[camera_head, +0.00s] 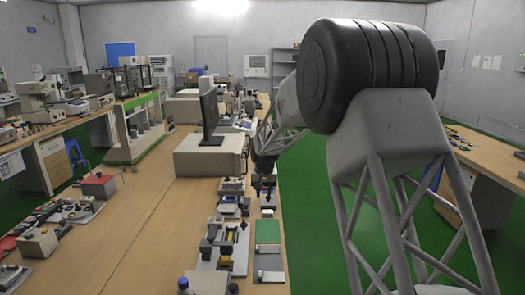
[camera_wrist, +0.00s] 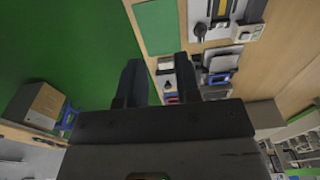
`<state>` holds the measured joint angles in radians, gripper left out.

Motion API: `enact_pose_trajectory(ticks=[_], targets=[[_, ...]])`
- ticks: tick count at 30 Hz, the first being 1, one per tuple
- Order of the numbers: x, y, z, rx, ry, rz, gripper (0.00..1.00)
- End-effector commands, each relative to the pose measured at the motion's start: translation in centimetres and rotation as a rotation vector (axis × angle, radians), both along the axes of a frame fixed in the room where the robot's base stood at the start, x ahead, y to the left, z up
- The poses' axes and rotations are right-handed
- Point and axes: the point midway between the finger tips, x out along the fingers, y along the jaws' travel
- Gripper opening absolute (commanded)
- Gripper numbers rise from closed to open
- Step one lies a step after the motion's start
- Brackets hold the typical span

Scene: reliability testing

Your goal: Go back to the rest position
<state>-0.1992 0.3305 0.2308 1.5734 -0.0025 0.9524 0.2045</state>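My gripper (camera_wrist: 159,62) shows in the wrist view with its two dark fingers apart and a clear gap between them. Nothing is held between the fingers. In the head view my arm reaches away over the right edge of the long wooden bench (camera_head: 125,215). Its far end is small and dark there, above the small devices, and its fingers are hard to make out.
A green mat (camera_head: 267,231) and a white board with a yellow part (camera_head: 226,247) lie on the bench. Farther back stands a monitor (camera_head: 209,115) on a beige box (camera_head: 205,157). Another bench (camera_head: 485,153) is at right. Green floor (camera_head: 310,210) lies between.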

Motion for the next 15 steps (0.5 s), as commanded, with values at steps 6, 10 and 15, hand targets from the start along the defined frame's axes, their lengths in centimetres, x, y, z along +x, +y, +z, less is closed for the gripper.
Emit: enact_pose_trajectory(ticks=[6,10,15], targets=[[-4.6,-2.7,3.9,0.001,-0.017,-0.003,0.31],[-7.4,-4.0,6.0,0.002,-0.028,-0.003,0.31],[-11.2,-5.9,8.3,0.003,-0.04,-0.006,0.31]])
